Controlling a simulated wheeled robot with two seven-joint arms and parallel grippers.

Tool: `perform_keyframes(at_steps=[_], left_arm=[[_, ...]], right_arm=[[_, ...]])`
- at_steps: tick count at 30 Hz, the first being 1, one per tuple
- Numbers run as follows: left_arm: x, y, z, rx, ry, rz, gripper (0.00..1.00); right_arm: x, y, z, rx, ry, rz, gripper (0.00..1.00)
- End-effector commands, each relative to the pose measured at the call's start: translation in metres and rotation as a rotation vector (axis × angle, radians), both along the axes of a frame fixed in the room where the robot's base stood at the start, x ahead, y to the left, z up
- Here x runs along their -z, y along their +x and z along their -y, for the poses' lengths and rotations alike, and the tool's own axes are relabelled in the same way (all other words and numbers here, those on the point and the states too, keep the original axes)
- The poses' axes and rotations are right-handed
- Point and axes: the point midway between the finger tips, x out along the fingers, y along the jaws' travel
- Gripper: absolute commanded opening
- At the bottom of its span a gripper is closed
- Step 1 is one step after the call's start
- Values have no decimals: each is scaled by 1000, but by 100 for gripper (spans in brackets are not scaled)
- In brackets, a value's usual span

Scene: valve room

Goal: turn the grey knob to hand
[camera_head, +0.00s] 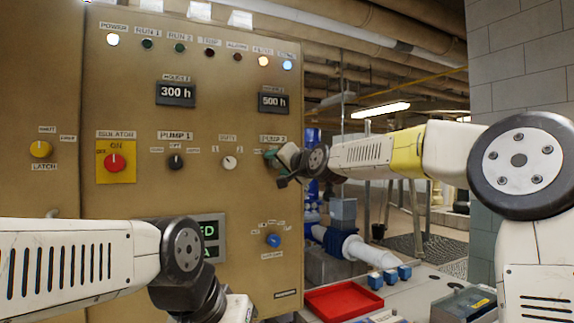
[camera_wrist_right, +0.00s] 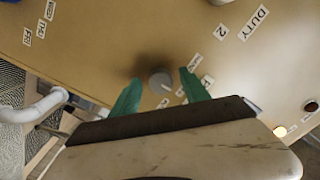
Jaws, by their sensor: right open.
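The grey knob (camera_wrist_right: 159,81) shows in the right wrist view as a small round knob on the tan panel, between my right gripper's green fingertips (camera_wrist_right: 161,77). The fingers are apart, one on each side of it; I cannot tell whether either touches it. In the head view my right gripper (camera_head: 277,167) is at the panel's right edge, below the PUMP 2 label (camera_head: 273,138), and hides the knob there. The knob's pointing direction is not clear. My left arm's wrist is at the bottom of the head view; its fingers are out of frame.
The panel (camera_head: 215,115) also carries a DUTY knob (camera_head: 229,162), a dark PUMP 1 knob (camera_head: 176,162), a red isolator knob (camera_head: 115,163), a yellow latch knob (camera_head: 41,149) and a blue knob (camera_head: 273,241). A red tray (camera_head: 345,300) lies at the lower right.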

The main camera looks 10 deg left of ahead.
Motion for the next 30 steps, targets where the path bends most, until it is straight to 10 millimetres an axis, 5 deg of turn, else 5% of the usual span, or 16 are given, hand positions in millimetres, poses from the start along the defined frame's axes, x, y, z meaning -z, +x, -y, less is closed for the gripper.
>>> perform_keyframes(at_steps=[5, 13, 30], left_arm=[[0, 0, 0, 0, 0, 0, 0], [0, 0, 0, 0, 0, 0, 0], [0, 0, 0, 0, 0, 0, 0]], right_arm=[[0, 0, 0, 0, 0, 0, 50], [0, 0, 0, 0, 0, 0, 0], [0, 0, 0, 0, -151, 103, 0]])
